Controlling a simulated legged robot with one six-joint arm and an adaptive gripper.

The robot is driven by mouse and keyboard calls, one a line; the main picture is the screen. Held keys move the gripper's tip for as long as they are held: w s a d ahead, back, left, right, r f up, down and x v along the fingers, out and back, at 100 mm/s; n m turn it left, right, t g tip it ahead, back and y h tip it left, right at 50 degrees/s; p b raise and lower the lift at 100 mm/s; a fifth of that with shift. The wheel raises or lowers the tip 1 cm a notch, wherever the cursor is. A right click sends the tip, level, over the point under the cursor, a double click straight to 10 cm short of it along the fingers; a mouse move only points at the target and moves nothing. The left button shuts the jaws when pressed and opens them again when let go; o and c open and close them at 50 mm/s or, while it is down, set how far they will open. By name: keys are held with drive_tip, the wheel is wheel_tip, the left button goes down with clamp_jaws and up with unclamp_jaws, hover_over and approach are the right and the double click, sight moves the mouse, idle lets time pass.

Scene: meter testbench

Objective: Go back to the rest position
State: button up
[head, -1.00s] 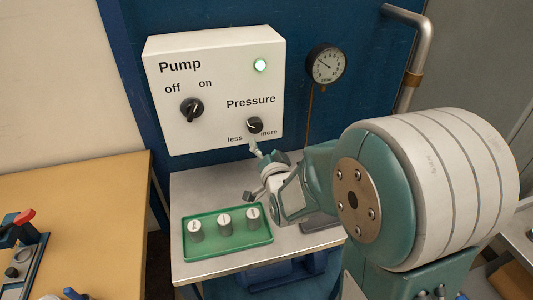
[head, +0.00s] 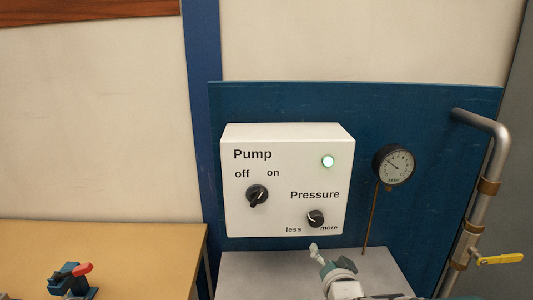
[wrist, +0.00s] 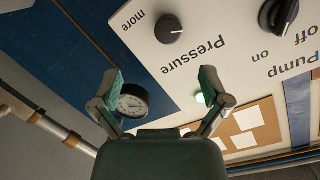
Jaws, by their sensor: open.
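My gripper (head: 320,256) shows at the bottom of the head view, below the pressure knob (head: 316,218) and apart from it. In the wrist view my gripper (wrist: 163,88) has its two fingers spread wide with nothing between them. The white pump box (head: 236,215) hangs on the blue panel. Its pump knob (head: 257,195) sits under the off and on labels, and its green lamp (head: 328,161) is lit. The pressure knob also shows in the wrist view (wrist: 169,29), beyond the fingers. Most of my arm is out of the head view.
A round gauge (head: 394,165) is on the blue panel (head: 285,103) at right. A metal pipe (head: 482,190) with a yellow valve handle (head: 500,259) stands farther right. A grey bench (head: 250,272) is below the box. A wooden table (head: 130,243) holds a red-handled device (head: 74,279) at left.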

drive_tip(key=s+r+n+g, duration=0.2)
drive_tip(key=s+n+g, duration=0.4)
drive_tip(key=s, duration=1.6)
drive_tip(key=g, duration=0.4)
drive_tip(key=shift+s+r+n, duration=0.3)
drive_tip(key=shift+s, duration=0.05)
